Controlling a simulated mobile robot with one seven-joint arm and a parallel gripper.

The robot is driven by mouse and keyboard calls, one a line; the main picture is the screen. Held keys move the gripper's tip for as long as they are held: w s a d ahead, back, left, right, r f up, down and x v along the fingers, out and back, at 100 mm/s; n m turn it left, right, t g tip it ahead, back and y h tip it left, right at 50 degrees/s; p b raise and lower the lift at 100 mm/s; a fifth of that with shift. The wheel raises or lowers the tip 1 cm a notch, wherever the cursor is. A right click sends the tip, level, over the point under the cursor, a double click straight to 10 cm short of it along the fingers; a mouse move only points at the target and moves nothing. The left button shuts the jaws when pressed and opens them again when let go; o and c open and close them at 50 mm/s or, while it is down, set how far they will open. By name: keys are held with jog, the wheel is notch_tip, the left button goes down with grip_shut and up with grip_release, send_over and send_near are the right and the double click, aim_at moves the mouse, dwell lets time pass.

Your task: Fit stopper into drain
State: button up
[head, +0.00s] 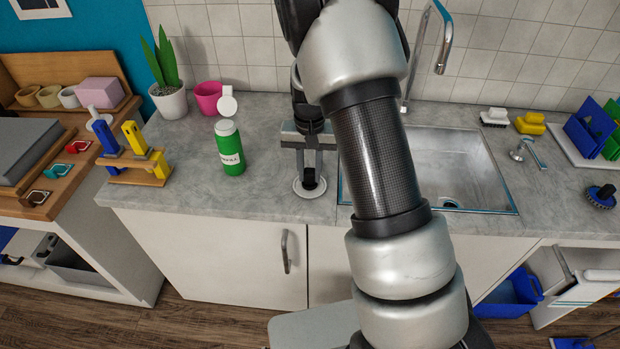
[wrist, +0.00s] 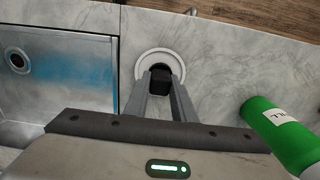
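The stopper (head: 297,190) is a pale round disc with a black knob, lying on the counter left of the sink. It also shows in the wrist view (wrist: 143,66). My gripper (head: 309,171) points down over it, with one finger on each side of the knob. In the wrist view the fingertips (wrist: 162,82) flank the knob closely; I cannot tell whether they press on it. The disc appears to rest on the counter. The drain (wrist: 17,60) is a dark round hole with a metal ring in the sink floor; my arm partly hides the sink in the head view.
The steel sink (head: 470,165) is right of the stopper, with a tall faucet (head: 443,50) behind. A green bottle (head: 230,150) stands close on the left. A wooden block stand (head: 140,180), pink pot (head: 208,98) and plant are further left. The counter's front edge is near.

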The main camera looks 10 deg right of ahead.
aim_at(310, 170)
jog(key=shift+c, duration=1.4)
jog(key=shift+r, duration=0.2)
jog(key=shift+r+p, duration=1.7)
jog(key=shift+r, duration=0.65)
jog(key=shift+f, duration=0.1)
